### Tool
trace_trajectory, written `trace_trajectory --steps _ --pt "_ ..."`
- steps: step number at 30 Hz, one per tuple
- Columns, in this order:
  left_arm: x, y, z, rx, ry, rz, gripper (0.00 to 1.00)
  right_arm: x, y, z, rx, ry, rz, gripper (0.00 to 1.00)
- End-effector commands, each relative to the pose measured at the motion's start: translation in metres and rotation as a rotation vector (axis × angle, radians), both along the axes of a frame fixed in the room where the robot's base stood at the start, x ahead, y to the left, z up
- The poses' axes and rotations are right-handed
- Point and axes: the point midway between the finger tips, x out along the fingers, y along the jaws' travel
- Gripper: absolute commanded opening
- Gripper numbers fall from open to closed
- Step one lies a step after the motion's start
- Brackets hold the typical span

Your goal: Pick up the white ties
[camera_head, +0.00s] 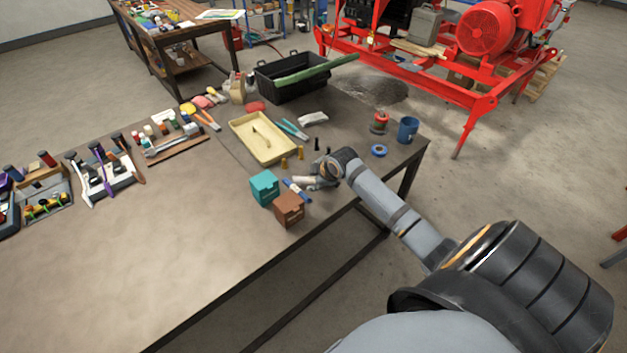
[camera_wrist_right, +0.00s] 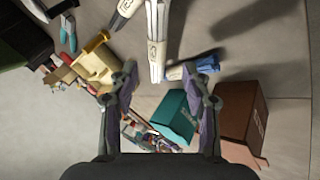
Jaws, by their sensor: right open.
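The white ties (camera_wrist_right: 156,38) are a narrow white bundle with small dark-edged bands, standing out in the upper middle of the right wrist view. My right gripper (camera_wrist_right: 166,72) is open, and the bundle's lower end shows between and beyond its fingertips, with no finger closed on it. In the head view my right gripper (camera_head: 328,170) is over the table's right edge, behind the brown box and partly hidden by my own wrist. Pale pieces beside it are too small to tell apart from the gripper. My left gripper is not in view.
A teal box (camera_head: 264,187) and a brown box (camera_head: 288,209) stand close to the gripper. A blue-and-white item (camera_wrist_right: 190,69) lies near the ties. A yellow tray (camera_head: 238,122), blue tape (camera_head: 379,151) and blue cup (camera_head: 408,130) are farther back. The table's near left is bare.

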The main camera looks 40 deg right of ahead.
Motion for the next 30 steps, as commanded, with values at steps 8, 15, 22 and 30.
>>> trace_trajectory --steps 8,15,22,30 --pt "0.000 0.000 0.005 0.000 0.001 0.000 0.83 0.023 0.000 -0.025 0.001 -0.001 0.000 0.48" --pt "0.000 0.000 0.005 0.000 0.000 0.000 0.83 0.023 -0.001 -0.026 -0.001 -0.001 0.000 0.44" --pt "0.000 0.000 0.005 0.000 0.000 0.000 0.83 0.023 -0.001 -0.025 -0.001 -0.001 0.000 0.13" --pt "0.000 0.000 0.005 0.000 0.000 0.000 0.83 0.023 -0.001 -0.025 -0.001 -0.001 0.000 0.00"
